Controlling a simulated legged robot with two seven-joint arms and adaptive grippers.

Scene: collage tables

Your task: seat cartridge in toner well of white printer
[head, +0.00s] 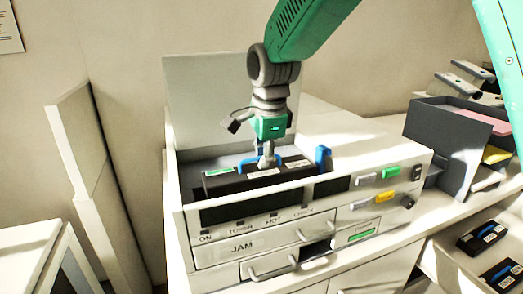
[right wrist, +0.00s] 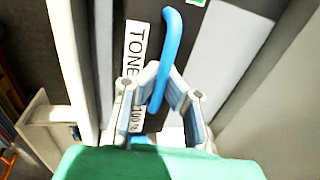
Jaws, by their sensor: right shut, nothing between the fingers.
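The white printer (head: 300,213) stands on a pale counter with its lid raised behind an open toner well. A dark cartridge (head: 228,185) with green and white labels lies in the well, its top near the front rim; I cannot tell how deep it sits. In the right wrist view the cartridge's "TONE" label (right wrist: 135,55) shows beside a curved blue handle (right wrist: 171,40). My right gripper (head: 268,161) points down over the cartridge's middle, shut and empty, with its fingertips close to the blue handle in the right wrist view (right wrist: 160,80). My left gripper is out of view.
A blue lever (head: 322,157) stands at the well's right end. Green and yellow buttons are on the front panel. A grey bin (head: 445,135) with coloured items stands at right, near more dark cartridges (head: 482,236). A pale upright panel (head: 85,160) is at left.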

